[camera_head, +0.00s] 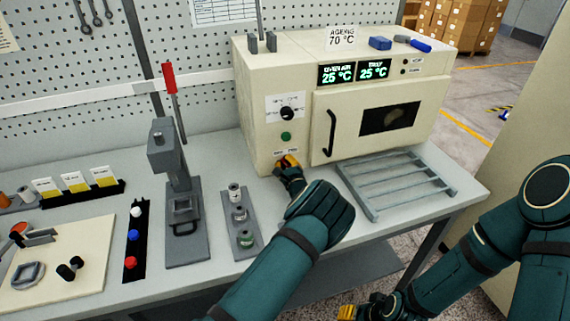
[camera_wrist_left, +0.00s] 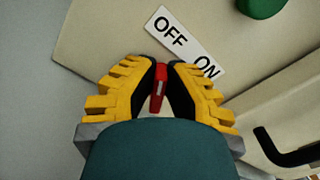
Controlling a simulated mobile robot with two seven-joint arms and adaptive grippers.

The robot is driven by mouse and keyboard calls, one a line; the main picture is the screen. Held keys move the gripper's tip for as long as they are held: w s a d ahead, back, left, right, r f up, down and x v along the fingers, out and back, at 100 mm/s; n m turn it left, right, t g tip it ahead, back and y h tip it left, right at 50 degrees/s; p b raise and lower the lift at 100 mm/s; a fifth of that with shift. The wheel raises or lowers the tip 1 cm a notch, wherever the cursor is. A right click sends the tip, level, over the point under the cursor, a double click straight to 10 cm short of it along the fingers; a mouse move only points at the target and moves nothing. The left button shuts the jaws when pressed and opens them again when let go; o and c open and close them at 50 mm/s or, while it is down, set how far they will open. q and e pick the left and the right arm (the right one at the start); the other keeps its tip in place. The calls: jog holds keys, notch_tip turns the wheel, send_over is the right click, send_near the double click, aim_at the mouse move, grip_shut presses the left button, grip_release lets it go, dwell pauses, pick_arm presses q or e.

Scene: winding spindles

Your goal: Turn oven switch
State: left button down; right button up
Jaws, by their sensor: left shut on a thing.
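The beige oven (camera_head: 265,85) stands on the table at the back. Its small OFF/ON label shows in the left wrist view (camera_wrist_left: 170,27), tilted. My left gripper (camera_head: 287,163) is at the lower left of the oven's front, just under that label. In the left wrist view its yellow fingers are shut on a red switch (camera_wrist_left: 159,82), which stands between the black fingertip pads below the label. The fingers hide the switch in the head view. My right gripper (camera_head: 348,312) is low at the bottom edge, away from the oven and partly cut off.
A green button (camera_head: 286,136) and a black dial (camera_head: 287,113) sit above the switch. The oven door handle (camera_head: 330,134) is to the right. A grey wire rack (camera_head: 395,182) lies in front of the oven; a lever press (camera_head: 180,185) stands left.

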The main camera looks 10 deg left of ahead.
pick_arm(q)
jog(key=m, duration=0.3)
jog(key=shift+w+d+r+b, duration=0.15)
jog(key=shift+b, duration=0.2)
jog(key=m, duration=0.4)
jog(key=shift+w+d, duration=0.15)
jog(key=shift+d, duration=0.05)
jog(key=m, duration=0.6)
jog(key=shift+w+d+b, duration=0.2)
jog(key=shift+d+b, duration=0.1)
jog(key=shift+d, duration=0.05)
jog(key=shift+m, duration=0.4)
jog(key=c, duration=1)
grip_release()
jog(key=v, duration=1.2)
